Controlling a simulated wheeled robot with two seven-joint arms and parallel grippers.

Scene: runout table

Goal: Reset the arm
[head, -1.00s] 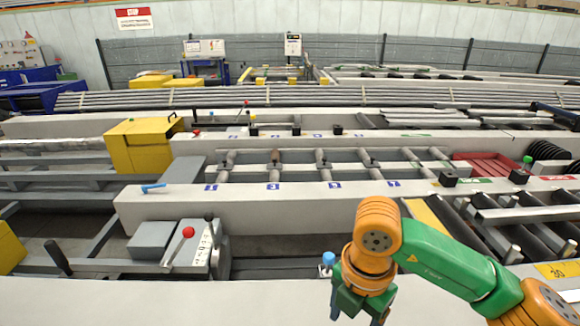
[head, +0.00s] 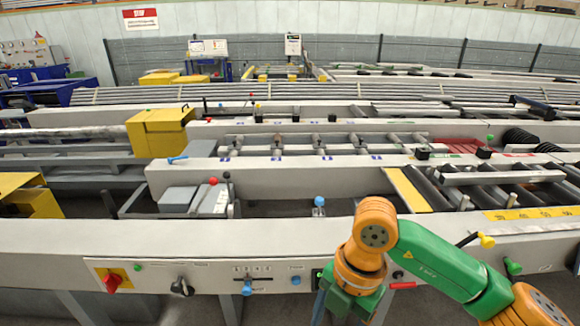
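My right arm (head: 440,262), green and orange, comes in from the lower right and bends down at an orange wrist. My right gripper (head: 347,310) points down in front of the control panel on the near beam. Its two fingers look apart with nothing seen between them; the tips are cut off by the lower picture edge. My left arm and gripper are not in view.
The near beam's panel (head: 212,277) carries a red knob on yellow (head: 113,281), a black rotary knob (head: 181,287) and blue knobs (head: 247,288). A red-knobbed lever (head: 213,182) and a yellow-handled lever (head: 486,241) stick up. Runout rollers lie behind.

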